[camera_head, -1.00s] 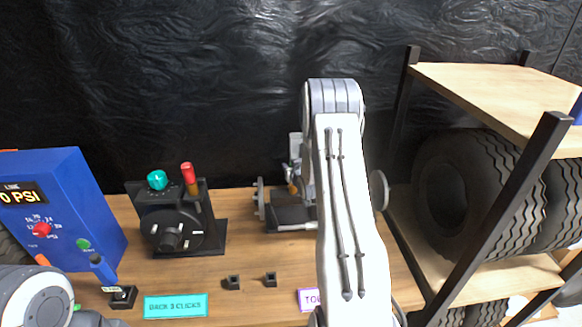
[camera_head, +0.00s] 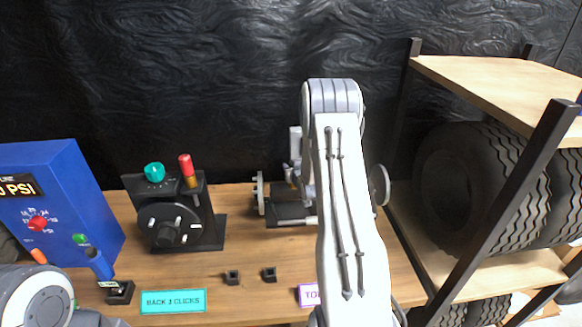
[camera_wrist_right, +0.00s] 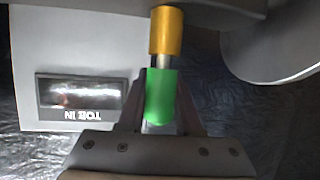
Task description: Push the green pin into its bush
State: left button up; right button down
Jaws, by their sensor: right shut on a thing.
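In the right wrist view the green pin (camera_wrist_right: 161,98) sits between the two fingers of my right gripper (camera_wrist_right: 160,115), which is shut on it. A bare metal part of the pin shows between the green part and the yellow bush (camera_wrist_right: 166,32), and the two are in line. In the head view my right arm hides most of this spot; a small part of the right gripper (camera_head: 296,172) shows left of the arm. My left arm shows at the lower left of the head view, but its gripper is not in view.
A grey plate with a "TOE IN" display (camera_wrist_right: 80,91) is beside the pin. On the bench (camera_head: 190,290) stand a blue pressure box (camera_head: 60,205), a black fixture with a crank wheel (camera_head: 168,226) and a blue-handled tool (camera_head: 99,264). A tyre rack (camera_head: 500,215) stands at the right.

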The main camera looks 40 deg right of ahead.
jog(key=shift+f+b, duration=0.3)
jog(key=shift+f, duration=0.1)
jog(key=c, duration=0.5)
grip_release()
jog(key=shift+r, duration=0.1)
jog(key=b+v, duration=0.1)
jog(key=v, duration=0.9)
jog(key=shift+s+a+r, duration=0.1)
jog(key=shift+s+a, duration=0.05)
jog(key=shift+s, duration=0.05)
